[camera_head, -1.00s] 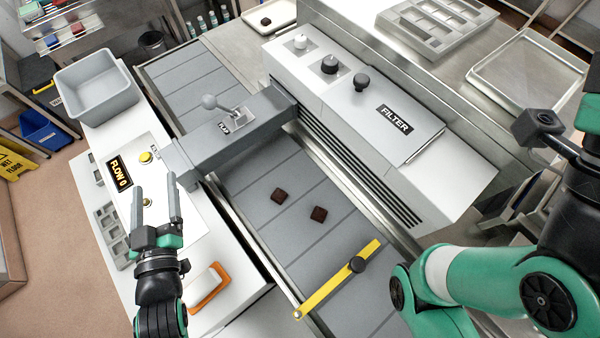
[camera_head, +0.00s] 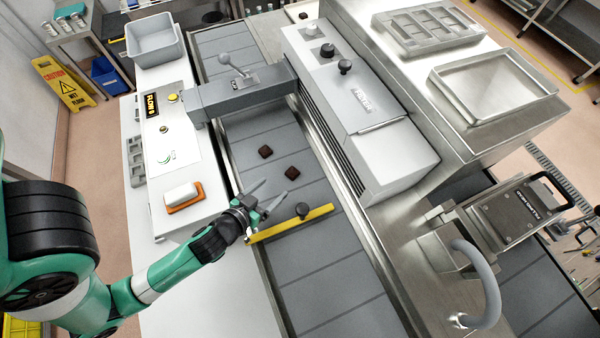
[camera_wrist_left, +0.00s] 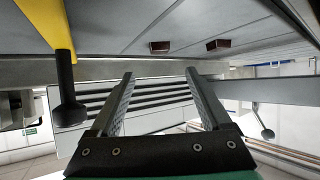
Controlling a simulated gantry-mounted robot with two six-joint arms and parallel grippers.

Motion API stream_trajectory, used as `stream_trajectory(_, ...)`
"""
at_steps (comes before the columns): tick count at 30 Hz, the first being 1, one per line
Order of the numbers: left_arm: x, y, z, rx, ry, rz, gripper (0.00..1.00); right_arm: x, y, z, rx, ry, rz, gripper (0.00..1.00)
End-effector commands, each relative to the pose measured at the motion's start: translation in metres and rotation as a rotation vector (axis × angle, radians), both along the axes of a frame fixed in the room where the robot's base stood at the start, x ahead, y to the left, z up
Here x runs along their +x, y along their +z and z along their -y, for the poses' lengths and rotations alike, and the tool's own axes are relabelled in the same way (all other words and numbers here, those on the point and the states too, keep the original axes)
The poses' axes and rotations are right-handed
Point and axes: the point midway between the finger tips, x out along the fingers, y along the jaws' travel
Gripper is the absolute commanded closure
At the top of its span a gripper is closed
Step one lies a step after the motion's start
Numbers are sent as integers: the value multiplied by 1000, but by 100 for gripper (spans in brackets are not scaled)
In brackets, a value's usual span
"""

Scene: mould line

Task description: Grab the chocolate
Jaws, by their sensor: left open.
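Two small dark brown chocolates lie apart on the grey conveyor belt (camera_head: 305,250): one chocolate (camera_head: 265,152) farther back, the other chocolate (camera_head: 292,173) nearer and to the right. My left gripper (camera_head: 262,198) is open and empty, low over the belt's left side, just in front of the chocolates and beside the yellow bar (camera_head: 290,223). The left wrist view shows the open fingers (camera_wrist_left: 160,95) with nothing between them. There, one chocolate (camera_wrist_left: 160,47) and another chocolate (camera_wrist_left: 218,44) show beyond the fingertips. My right gripper is out of view.
The yellow bar with a black knob (camera_head: 303,210) crosses the belt close to my left gripper. A grey housing with a lever (camera_head: 235,92) bridges the belt behind the chocolates. The white filter unit (camera_head: 360,110) stands along the right side. The belt in front of the bar is clear.

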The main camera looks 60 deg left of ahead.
Motion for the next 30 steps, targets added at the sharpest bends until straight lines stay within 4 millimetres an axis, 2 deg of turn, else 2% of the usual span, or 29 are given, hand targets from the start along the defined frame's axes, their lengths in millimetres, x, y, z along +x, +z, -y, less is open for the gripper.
stream_trajectory(6,30,-17,-19,0,2,2,18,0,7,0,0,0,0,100)
stream_trajectory(14,39,-25,-24,0,0,2,18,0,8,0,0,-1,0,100)
stream_trajectory(21,66,-47,-42,1,1,2,18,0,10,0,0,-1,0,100)
stream_trajectory(29,70,-50,-44,1,-1,2,18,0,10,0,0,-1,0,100)
stream_trajectory(30,70,-50,-44,1,-1,2,22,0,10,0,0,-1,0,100)
